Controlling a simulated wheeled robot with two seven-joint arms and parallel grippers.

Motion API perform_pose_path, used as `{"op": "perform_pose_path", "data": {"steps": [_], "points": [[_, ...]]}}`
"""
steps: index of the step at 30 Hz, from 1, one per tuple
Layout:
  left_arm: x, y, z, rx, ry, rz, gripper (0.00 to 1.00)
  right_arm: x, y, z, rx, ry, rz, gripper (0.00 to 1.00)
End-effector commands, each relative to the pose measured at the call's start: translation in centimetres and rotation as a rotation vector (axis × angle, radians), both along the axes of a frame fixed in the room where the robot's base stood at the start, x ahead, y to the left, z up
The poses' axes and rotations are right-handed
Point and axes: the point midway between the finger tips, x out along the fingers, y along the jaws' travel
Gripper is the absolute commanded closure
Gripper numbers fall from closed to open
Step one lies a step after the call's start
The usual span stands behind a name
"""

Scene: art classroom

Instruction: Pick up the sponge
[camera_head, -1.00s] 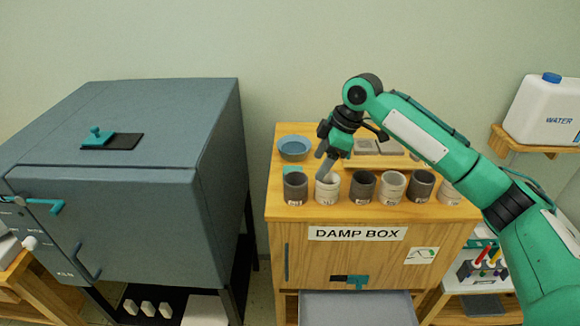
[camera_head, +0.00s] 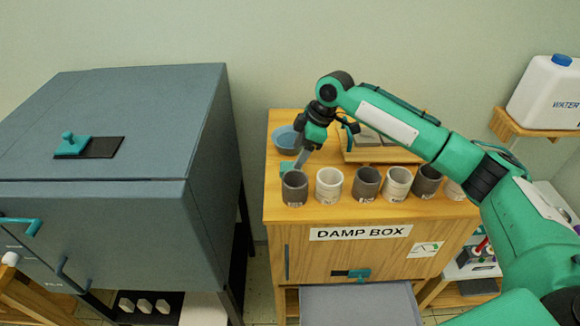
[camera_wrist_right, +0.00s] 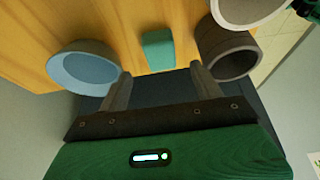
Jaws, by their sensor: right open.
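The sponge is a small teal block (camera_wrist_right: 158,50) on the wooden top of the damp box. In the head view a teal bit of it (camera_head: 286,168) shows behind the dark leftmost cup, partly hidden. My right gripper (camera_head: 298,168) points down just above that spot. In the right wrist view my right gripper (camera_wrist_right: 160,80) is open, its two fingers apart and empty, with the sponge beyond and between the fingertips. My left gripper is not in view.
A blue bowl (camera_wrist_right: 84,68) lies left of the sponge in the wrist view, and a dark cup (camera_wrist_right: 226,52) lies right. Several cups, including a white one (camera_head: 329,184), line the damp box (camera_head: 300,262) front. A kiln (camera_head: 120,190) stands left.

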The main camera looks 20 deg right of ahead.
Motion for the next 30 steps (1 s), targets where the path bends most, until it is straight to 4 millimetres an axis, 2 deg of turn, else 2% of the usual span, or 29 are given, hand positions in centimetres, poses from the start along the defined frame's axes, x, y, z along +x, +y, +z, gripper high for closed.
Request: {"op": "perform_pose_path", "data": {"steps": [5, 9, 15, 23, 30], "points": [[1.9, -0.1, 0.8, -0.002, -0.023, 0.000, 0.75, 0.1, 0.4, -0.9, -0.001, 0.000, 0.000, 0.34], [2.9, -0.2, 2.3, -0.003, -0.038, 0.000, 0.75, 0.3, 1.1, -2.7, 0.000, 0.002, 0.000, 0.34], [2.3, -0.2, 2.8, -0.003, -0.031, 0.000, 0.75, 0.5, 1.8, -5.0, 0.000, -0.001, 0.001, 0.34], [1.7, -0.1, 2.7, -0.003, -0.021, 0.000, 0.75, 0.6, 1.9, -5.3, 0.000, -0.001, 0.001, 0.34], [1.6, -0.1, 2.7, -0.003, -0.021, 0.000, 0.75, 0.6, 1.9, -5.3, 0.000, -0.001, 0.001, 0.81]]}}
